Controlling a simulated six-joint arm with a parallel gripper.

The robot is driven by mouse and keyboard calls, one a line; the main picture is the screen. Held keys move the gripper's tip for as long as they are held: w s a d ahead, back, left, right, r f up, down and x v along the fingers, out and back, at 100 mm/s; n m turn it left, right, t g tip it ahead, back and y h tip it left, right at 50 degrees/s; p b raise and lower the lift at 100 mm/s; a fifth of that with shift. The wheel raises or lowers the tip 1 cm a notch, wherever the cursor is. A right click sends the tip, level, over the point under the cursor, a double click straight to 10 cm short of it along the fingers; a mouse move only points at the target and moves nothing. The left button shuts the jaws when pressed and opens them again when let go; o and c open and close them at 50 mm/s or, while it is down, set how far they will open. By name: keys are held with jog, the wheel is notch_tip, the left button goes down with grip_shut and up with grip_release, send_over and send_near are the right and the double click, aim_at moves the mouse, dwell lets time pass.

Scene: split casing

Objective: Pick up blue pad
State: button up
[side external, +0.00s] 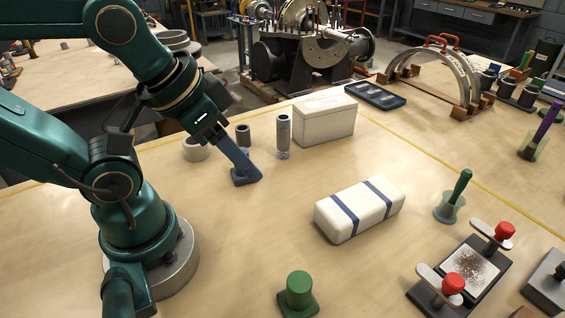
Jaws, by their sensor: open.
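The blue pad (246,174) stands on the wooden table to the right of my arm, a small dark-blue base with a slanted blue shaft rising from it toward the upper left. My gripper (219,138) is at the upper end of this shaft, pointing down and right. It is open. The fingers are small and dark here, so I cannot tell whether they touch the shaft or stand on either side of it.
A grey cylinder (283,136), a dark cup (243,135) and a pale ring (196,149) stand close behind the pad. A white box (324,124) is beyond them. A blue-striped white package (360,208) lies right; a green-knobbed piece (298,291) stands in front. Table between is clear.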

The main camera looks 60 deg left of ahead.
jog(key=o, duration=0.4)
jog(key=shift+o, duration=0.2)
jog(key=w+a+f+n+g, duration=0.1)
jog(key=w+a+f+g, duration=0.1)
jog(key=a, duration=0.3)
jog(key=w+a+f+n+g, duration=0.1)
jog(key=w+a+f, duration=0.1)
jog(key=a, duration=0.3)
jog(key=w+a+f+n+g, duration=0.1)
jog(key=w+a+f+g, duration=0.1)
jog(key=a, duration=0.3)
jog(key=shift+w+a+f+g, duration=0.25)
jog(key=shift+w+f+g, duration=0.1)
jog(key=shift+f, duration=2.7)
